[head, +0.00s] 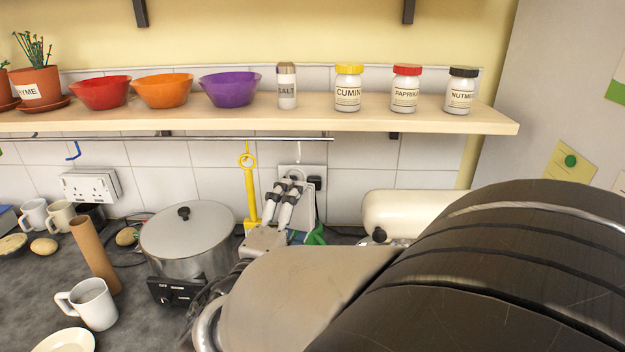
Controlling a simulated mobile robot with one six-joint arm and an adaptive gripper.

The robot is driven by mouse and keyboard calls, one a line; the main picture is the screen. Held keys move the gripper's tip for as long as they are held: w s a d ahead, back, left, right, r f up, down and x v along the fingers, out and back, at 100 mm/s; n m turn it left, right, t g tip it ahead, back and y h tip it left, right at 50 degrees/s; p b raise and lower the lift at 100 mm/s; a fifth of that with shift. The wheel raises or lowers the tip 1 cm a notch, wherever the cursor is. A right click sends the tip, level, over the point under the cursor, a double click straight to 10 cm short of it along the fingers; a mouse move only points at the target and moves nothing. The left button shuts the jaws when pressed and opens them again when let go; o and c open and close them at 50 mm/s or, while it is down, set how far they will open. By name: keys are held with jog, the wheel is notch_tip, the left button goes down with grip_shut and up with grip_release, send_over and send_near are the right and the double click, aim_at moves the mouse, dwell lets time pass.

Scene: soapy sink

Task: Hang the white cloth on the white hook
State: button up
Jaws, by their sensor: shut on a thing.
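My gripper (290,183) is in front of the tiled wall, below the shelf and the rail, with its fingers pointing up and away. Its jaws are closed. A pale, flat, whitish piece shows between and to the right of the fingers and looks like the white cloth (308,207); my gripper hides much of it. I cannot make out the white hook. A blue hook (73,151) hangs on the rail (180,138) at the left. A yellow hook (247,160) on the rail has a long yellow object (251,192) below it, just left of my gripper.
The shelf (430,118) above carries bowls, a salt shaker and spice jars. A large lidded pot (185,238) stands left of my gripper. A wall socket (290,172) is behind it. A cream cylinder (405,210) lies to the right. A cardboard tube (95,257) and mugs are at the left.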

jog(key=w+f, duration=0.1)
jog(key=w, duration=0.8)
jog(key=shift+w+d+f+p, duration=0.25)
jog(key=shift+f+p, duration=0.1)
dwell(0.6)
dwell(0.8)
jog(key=o, duration=1)
jog(key=shift+c, duration=0.2)
